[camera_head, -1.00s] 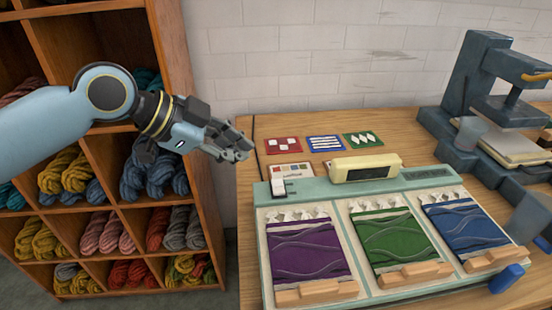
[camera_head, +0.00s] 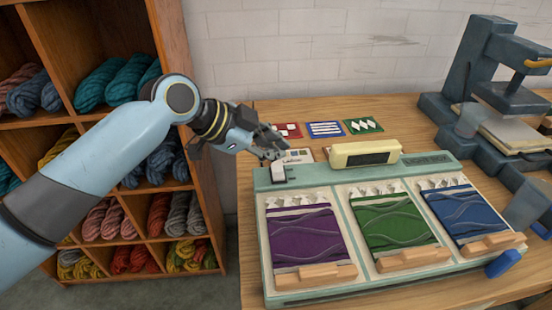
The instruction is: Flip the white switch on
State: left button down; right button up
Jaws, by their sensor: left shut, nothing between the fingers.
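The white switch (camera_head: 278,171) is a small white block on the back left corner of the pale green panel (camera_head: 440,171). My left gripper (camera_head: 276,151) is shut and empty, with its fingertips just above and behind the switch in the picture. I cannot tell whether the fingertips touch it. The panel holds three swatches: purple (camera_head: 305,236), green (camera_head: 391,223) and blue (camera_head: 462,214), each with a wooden block at its front. A cream box with a dark window (camera_head: 364,153) sits at the panel's back edge.
A wooden shelf (camera_head: 190,135) with wool skeins stands at the left. Red, blue and green pattern cards (camera_head: 325,129) lie behind the panel. A dark blue-grey press (camera_head: 492,60) stands at the back right. A blue block (camera_head: 503,263) is at the panel's front right.

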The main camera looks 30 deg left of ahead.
aim_at(276, 173)
pick_arm(q)
jog(key=shift+w+a+f, duration=0.1)
jog(key=shift+w+f, duration=0.15)
jog(key=shift+f, duration=0.45)
jog(key=shift+w+a+f, duration=0.1)
jog(key=shift+w+f, duration=0.2)
jog(key=shift+f, duration=0.45)
jog(key=shift+w+a+f, duration=0.1)
jog(key=shift+w+f, duration=0.15)
jog(key=shift+f, duration=0.45)
jog(key=shift+w+a+f+n+g+h, duration=0.15)
jog(key=shift+w+f+n+g+h, duration=0.15)
jog(key=shift+f+g, duration=0.15)
jog(key=shift+s+r, duration=0.1)
jog(key=shift+s, duration=0.05)
